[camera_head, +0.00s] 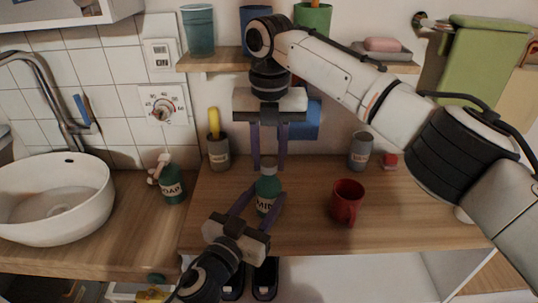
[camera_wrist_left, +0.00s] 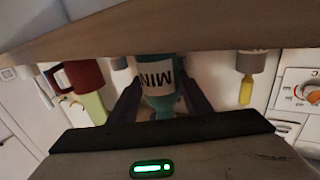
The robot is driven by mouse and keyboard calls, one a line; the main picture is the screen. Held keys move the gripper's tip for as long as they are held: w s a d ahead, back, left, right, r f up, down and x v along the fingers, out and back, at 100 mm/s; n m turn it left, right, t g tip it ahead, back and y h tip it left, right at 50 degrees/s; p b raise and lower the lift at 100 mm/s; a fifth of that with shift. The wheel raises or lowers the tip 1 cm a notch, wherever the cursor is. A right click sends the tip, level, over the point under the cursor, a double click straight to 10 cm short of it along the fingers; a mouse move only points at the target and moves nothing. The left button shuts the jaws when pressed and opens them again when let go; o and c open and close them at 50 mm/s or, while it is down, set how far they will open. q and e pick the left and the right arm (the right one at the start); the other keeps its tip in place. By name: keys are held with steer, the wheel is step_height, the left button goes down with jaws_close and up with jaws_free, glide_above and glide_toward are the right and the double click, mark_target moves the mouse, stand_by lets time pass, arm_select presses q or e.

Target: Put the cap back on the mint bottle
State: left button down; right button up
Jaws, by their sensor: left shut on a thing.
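The green mint bottle (camera_head: 267,186) stands upright at the middle of the wooden counter. My left gripper (camera_head: 262,201) is shut on its body from the front. In the left wrist view, which is upside down, the bottle (camera_wrist_left: 156,72) shows between the fingers of my left gripper (camera_wrist_left: 158,92), with its label facing me. A grey cap (camera_head: 269,165) shows at the top of the bottle. I cannot tell whether it is seated. My right gripper (camera_head: 269,165) points down from above, its fingers apart on both sides of the cap. I cannot tell whether they touch it.
A red mug (camera_head: 347,200) stands close to the right of the bottle. A grey tumbler (camera_head: 361,151) is behind it. A shelf (camera_head: 215,62) hangs above.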

arm_select(q)
steer(key=shift+f, duration=0.1)
arm_select(e)
steer(key=c, duration=0.3)
